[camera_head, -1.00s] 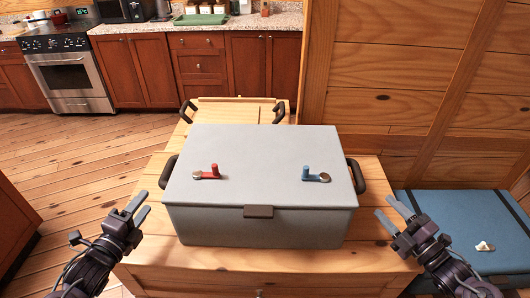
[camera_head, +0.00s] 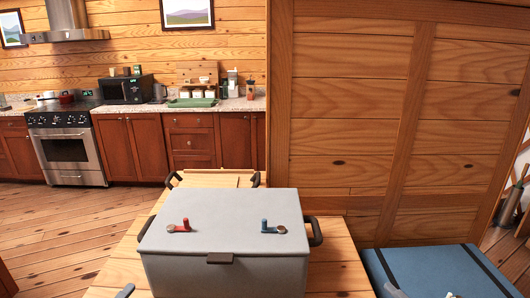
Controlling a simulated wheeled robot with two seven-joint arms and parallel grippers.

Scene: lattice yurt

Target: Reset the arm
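Only a grey fingertip of my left gripper (camera_head: 125,291) shows at the bottom edge, left of the grey box (camera_head: 225,272). Only a fingertip of my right gripper (camera_head: 394,291) shows at the bottom edge, right of the box and in front of the blue pad. The rest of both grippers and arms is below the picture, so I cannot tell whether they are open. The box's lid is shut. On the lid are a red lever (camera_head: 180,226) at left and a blue lever (camera_head: 272,227) at right.
The box stands on a wooden table (camera_head: 335,262). A blue padded seat (camera_head: 435,272) is at the right, below a wooden wall (camera_head: 350,120). Behind are a stove (camera_head: 66,150), red-brown cabinets (camera_head: 133,148) and a counter with a microwave (camera_head: 126,90). Open floor (camera_head: 60,225) lies at the left.

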